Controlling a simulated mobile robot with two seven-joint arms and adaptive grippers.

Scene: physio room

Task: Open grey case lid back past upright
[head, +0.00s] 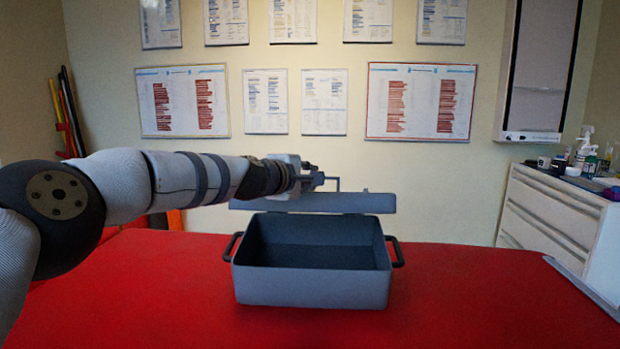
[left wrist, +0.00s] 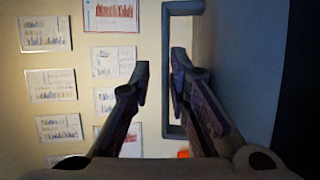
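The grey case (head: 312,291) stands on the red table with its box open to view and empty. Its lid (head: 350,203) is raised above the back of the box and looks nearly edge-on; its exact angle is hard to tell. My left gripper (head: 322,180) is at the lid's handle (head: 338,184), just above the lid. In the left wrist view the gripper (left wrist: 159,68) is open. The handle's long bar (left wrist: 168,75) lies between the fingers, close to the right one, with a visible gap to the left one. My right gripper is not in view.
The red table (head: 150,300) is clear around the case. A white drawer cabinet (head: 550,215) with bottles and small items stands at the right. Coloured poles (head: 68,110) lean at the far left. Posters hang on the back wall.

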